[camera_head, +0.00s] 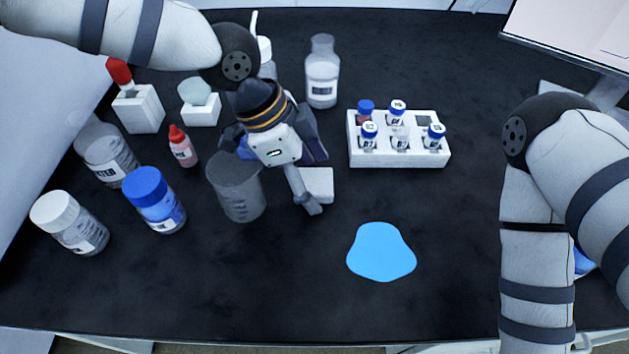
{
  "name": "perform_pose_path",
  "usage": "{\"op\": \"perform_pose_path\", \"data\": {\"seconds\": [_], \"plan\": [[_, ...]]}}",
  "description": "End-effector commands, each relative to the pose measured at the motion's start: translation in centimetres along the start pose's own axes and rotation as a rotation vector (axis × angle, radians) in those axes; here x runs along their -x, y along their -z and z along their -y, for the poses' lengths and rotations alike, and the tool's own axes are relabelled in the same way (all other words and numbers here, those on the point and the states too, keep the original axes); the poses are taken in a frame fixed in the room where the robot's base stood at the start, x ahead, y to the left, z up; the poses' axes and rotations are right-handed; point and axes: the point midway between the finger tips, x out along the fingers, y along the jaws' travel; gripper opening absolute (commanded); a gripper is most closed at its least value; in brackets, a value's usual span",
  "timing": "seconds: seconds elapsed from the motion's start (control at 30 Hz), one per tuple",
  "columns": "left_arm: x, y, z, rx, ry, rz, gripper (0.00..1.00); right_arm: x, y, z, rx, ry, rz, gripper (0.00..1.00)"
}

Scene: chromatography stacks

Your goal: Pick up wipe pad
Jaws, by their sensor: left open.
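A small white square pad (320,183), which looks like the wipe pad, lies flat on the dark bench near the middle. My left gripper (307,202) is open and points down at the pad's left side. Its light finger overlaps the pad's left edge in the picture; I cannot tell whether they touch. The other finger is mostly hidden. A flat blue spill (382,252) lies to the right and nearer the front. My right arm comes in at the right, but its gripper is out of view.
A grey beaker (236,188) stands just left of my left gripper. A white vial rack (398,160) with several vials is to the right of the pad. Several bottles, including a blue-capped jar (155,200), crowd the left. The front middle of the bench is clear.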

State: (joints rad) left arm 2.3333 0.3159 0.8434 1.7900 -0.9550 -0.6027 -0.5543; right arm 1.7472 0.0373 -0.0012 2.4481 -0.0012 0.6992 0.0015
Motion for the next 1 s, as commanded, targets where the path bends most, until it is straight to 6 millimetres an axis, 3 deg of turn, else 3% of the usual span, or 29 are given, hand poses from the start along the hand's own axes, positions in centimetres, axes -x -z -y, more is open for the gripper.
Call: {"op": "perform_pose_path", "data": {"seconds": [0.1, 0.3, 0.73, 0.87, 1.0], "plan": [[0.1, 0.0, 0.0, 0.000, 0.001, 0.000, 0.73, 0.1, 0.0, 0.0, 0.000, 0.000, -0.001, 0.40], [0.1, 0.0, 0.0, -0.001, 0.001, 0.000, 0.35, 0.1, 0.0, 0.0, 0.000, 0.000, -0.001, 0.40], [0.8, 0.3, 0.1, -0.002, 0.003, 0.000, 0.35, 0.1, 0.1, 0.0, 0.000, 0.000, -0.004, 0.40], [3.2, 1.3, 0.1, -0.002, 0.005, -0.001, 0.35, 0.5, 0.2, 0.0, 0.000, 0.001, -0.012, 0.40], [6.8, 3.7, -3.0, -0.011, 0.012, 0.002, 0.35, 2.0, 1.0, 0.1, 0.000, 0.002, -0.053, 0.40]]}}
